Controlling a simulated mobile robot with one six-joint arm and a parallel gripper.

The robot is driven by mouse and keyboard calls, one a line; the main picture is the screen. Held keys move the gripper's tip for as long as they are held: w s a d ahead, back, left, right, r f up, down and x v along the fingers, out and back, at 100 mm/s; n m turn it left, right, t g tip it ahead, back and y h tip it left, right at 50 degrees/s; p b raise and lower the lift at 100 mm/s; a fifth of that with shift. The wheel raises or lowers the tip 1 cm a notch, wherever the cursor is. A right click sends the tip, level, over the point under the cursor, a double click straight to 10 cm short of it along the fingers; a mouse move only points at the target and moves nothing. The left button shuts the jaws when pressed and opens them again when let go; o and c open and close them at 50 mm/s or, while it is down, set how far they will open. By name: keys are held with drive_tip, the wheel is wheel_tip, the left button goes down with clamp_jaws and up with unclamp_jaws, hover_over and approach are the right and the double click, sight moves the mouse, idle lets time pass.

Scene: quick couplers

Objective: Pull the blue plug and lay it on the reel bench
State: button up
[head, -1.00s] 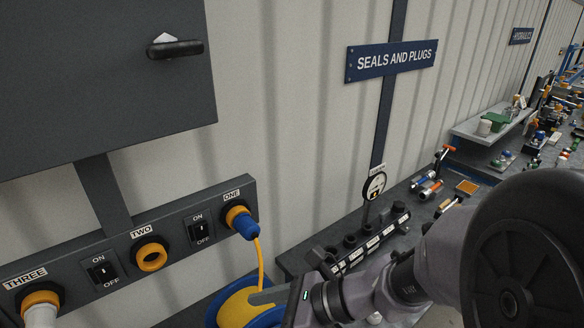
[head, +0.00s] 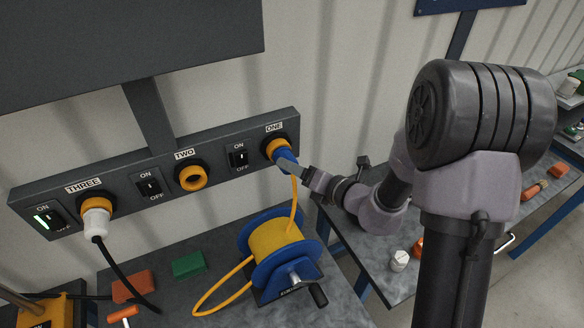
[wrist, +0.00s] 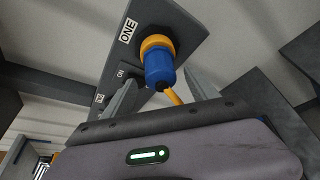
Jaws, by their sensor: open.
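The blue plug (head: 287,158) is seated in the yellow-ringed socket ONE (head: 273,148) at the right end of the dark panel. A yellow cable hangs from it to the reel. My gripper (head: 289,164) is at the plug, coming from the right. In the wrist view the plug (wrist: 158,68) is between the two spread fingers, with a gap visible on each side. The gripper is open. The reel bench (head: 215,298) is the grey top below the panel. It carries a blue and yellow cable reel (head: 275,250).
Socket TWO (head: 191,177) is empty. A green block (head: 188,264) and a red block (head: 134,286) lie on the bench. Bare bench shows between blocks and reel.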

drive_tip(key=x, duration=0.2)
drive_tip(key=shift+w+a+f, duration=0.1)
drive_tip(key=shift+w, duration=0.2)
clamp_jaws()
drive_tip(key=shift+s+d+b, duration=0.1)
drive_tip(key=shift+s+d, duration=0.15)
drive_tip(key=shift+s, duration=0.35)
drive_tip(key=shift+s+d+b, duration=0.1)
drive_tip(key=shift+s+d, duration=0.15)
drive_tip(key=shift+s, duration=0.4)
drive_tip(key=shift+s+d+b, duration=0.1)
drive_tip(key=shift+s+d, duration=0.15)
drive_tip(key=shift+s, duration=0.35)
drive_tip(key=s, duration=0.1)
drive_tip(key=s+d, duration=0.1)
drive_tip(key=s, duration=0.1)
drive_tip(key=shift+s+d, duration=0.25)
drive_tip(key=shift+s, duration=0.1)
